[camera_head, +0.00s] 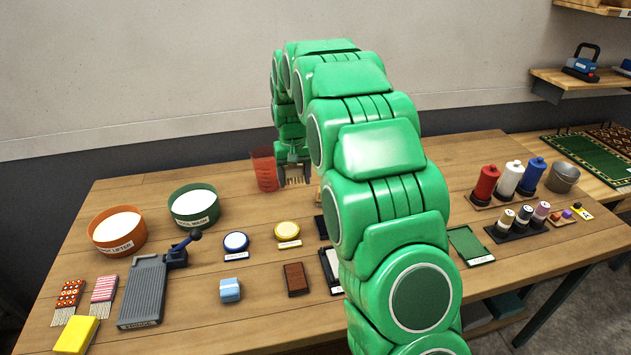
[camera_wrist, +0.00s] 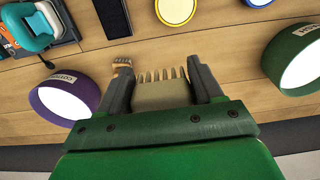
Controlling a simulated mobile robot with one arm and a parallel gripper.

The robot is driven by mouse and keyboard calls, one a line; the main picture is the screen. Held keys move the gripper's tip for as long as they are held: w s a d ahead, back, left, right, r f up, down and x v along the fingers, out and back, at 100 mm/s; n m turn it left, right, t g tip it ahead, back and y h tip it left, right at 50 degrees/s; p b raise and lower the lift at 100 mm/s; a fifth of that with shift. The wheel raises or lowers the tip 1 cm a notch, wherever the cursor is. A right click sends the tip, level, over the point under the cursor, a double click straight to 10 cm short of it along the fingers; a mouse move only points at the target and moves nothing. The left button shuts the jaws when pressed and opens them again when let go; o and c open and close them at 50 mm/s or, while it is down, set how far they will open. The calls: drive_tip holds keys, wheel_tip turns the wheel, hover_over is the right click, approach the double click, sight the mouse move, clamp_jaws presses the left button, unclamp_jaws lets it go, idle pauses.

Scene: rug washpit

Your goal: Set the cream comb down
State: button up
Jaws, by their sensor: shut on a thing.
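The cream comb (camera_wrist: 163,94) is between the two fingers of my gripper (camera_wrist: 163,88) in the wrist view, its row of teeth pointing away from the palm. In the head view my gripper (camera_head: 293,166) hangs near the back of the table, and the comb (camera_head: 297,177) shows below it with its teeth down. The gripper is shut on the comb. A translucent red beaker (camera_head: 264,169) stands just left of it. I cannot tell whether the teeth touch the wooden table (camera_head: 225,290).
A green bowl (camera_head: 194,205) and orange bowl (camera_head: 116,230) stand left; a purple bowl (camera_wrist: 66,97) shows in the wrist view. Yellow (camera_head: 288,231) and blue (camera_head: 236,241) round dishes sit in front. Bare wood lies around the comb. My arm hides the table's middle right.

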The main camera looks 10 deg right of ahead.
drive_tip(key=w+d, duration=0.4)
drive_tip(key=d, duration=0.5)
hover_over(316, 181)
drive_tip(key=shift+s+f, duration=0.2)
drive_tip(key=shift+f, duration=4.85)
drive_tip(key=shift+w+f, duration=0.25)
drive_tip(key=shift+f, duration=1.55)
drive_tip(key=o, duration=1.1)
drive_tip(key=shift+f, duration=0.1)
